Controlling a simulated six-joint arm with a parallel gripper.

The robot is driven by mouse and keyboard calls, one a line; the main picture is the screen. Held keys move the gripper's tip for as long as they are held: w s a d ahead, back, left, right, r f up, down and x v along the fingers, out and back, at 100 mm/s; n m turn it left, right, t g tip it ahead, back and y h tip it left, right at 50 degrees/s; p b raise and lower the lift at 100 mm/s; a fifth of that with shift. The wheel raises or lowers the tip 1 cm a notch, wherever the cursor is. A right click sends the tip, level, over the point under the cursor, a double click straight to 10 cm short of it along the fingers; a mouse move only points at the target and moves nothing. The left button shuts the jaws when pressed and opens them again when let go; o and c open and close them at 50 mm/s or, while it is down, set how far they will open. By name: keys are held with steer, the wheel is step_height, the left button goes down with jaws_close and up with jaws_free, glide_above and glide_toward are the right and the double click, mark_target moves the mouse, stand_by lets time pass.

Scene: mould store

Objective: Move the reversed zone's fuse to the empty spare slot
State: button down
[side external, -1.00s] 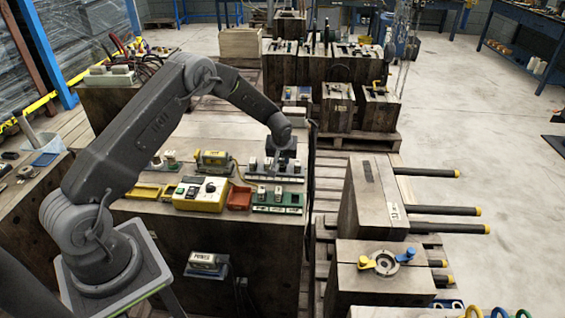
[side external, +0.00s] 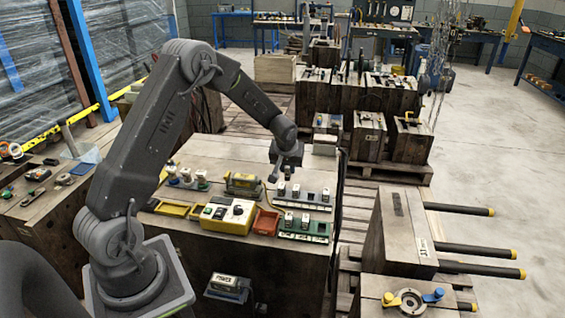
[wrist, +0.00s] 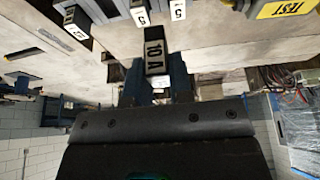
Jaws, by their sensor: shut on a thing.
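My gripper (wrist: 156,78) is shut on a dark fuse (wrist: 154,52) with a white "10 A" label, seen between the fingers in the wrist view. In the side view my gripper (side external: 274,174) is above the bench, to the left of and above the rear fuse strip (side external: 318,208). That strip carries several pale-topped fuses (side external: 296,191), with a wider gap toward its right. A green fuse strip (side external: 303,238) lies in front of it with more fuses. In the wrist view, fuses labelled "5" (wrist: 141,14) show beyond the held fuse. The slot markings are too small to read.
Another fuse group (side external: 187,180) is at left.

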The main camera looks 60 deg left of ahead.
steer(key=d+f, duration=0.3)
steer(key=d, duration=1.4)
steer(key=shift+s+d+f+x, duration=0.1)
steer(key=shift+d+x, duration=0.05)
steer(key=shift+x, duration=0.7)
steer(key=shift+s+d+f+x, duration=0.1)
steer(key=shift+d+x, duration=0.1)
steer(key=shift+x, duration=0.65)
steer(key=shift+s+d+x, duration=0.1)
steer(key=shift+d+x, duration=0.05)
steer(key=shift+x, duration=0.7)
steer(key=shift+f, duration=0.95)
steer(key=c, duration=0.9)
jaws_free()
steer(key=shift+c, duration=0.2)
step_height(320, 180, up, 8)
steer(key=shift+f, duration=0.25)
